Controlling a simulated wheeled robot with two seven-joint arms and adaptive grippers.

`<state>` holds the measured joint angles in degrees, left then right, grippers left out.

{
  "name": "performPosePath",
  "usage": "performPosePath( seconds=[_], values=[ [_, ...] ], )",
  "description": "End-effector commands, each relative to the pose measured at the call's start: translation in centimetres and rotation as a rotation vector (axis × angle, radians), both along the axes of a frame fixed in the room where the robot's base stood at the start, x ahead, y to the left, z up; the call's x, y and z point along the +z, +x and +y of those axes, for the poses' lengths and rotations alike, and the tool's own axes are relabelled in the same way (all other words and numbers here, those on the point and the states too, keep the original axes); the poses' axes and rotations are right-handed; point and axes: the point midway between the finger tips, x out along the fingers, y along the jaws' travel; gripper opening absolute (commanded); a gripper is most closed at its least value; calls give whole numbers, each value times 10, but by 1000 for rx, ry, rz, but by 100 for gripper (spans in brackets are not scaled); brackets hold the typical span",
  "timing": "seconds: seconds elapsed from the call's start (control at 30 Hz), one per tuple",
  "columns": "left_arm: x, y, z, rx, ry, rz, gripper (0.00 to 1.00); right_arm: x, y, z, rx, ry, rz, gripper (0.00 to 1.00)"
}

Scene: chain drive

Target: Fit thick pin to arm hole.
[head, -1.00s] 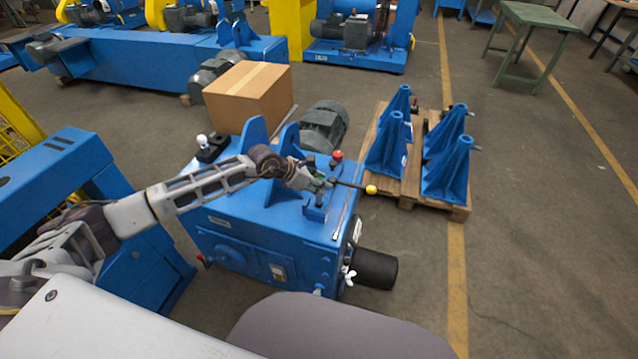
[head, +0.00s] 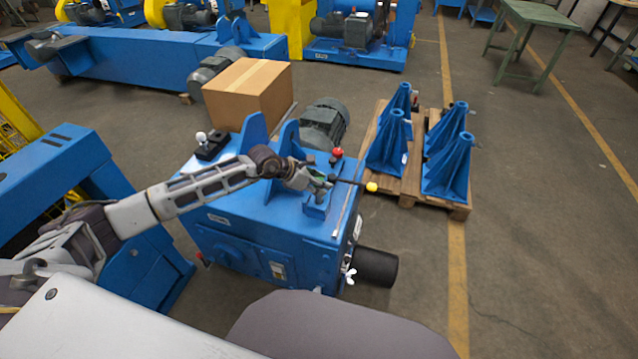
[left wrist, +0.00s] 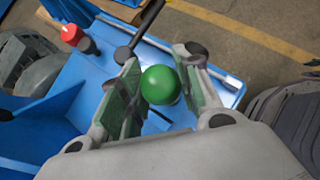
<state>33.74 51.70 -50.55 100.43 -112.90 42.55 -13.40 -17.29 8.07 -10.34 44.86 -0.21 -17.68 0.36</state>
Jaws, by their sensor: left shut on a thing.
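My left gripper (head: 318,184) is over the right end of the blue machine's top, beside a blue bracket (head: 316,206). In the left wrist view its two green-padded fingers (left wrist: 160,68) are closed on either side of a green ball knob (left wrist: 161,86). The knob looks like the head of the thick pin, but its shaft is hidden beneath it and the fingers. I cannot tell whether the pin sits in a hole; the arm hole is not clearly seen. A black lever (head: 347,183) with a yellow knob (head: 371,187) lies close to the fingertips. My right gripper does not show.
The blue machine (head: 262,240) carries a red knob (head: 337,152), upright blue plates and a grey motor (head: 323,124). A cardboard box (head: 248,92) is behind it. A wooden pallet (head: 408,188) with blue stands is to the right.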

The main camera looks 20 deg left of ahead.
Motion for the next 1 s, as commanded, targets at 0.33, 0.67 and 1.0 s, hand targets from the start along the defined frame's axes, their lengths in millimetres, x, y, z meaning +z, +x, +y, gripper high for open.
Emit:
performPosePath(
  seconds=[0.33,0.67,1.0],
  values=[
    [-5,0,0,1,-1,-2,0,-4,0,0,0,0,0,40],
    [-10,1,0,1,-1,-2,0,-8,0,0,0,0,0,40],
    [-15,1,0,1,-1,-2,0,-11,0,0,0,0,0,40]
  ],
)
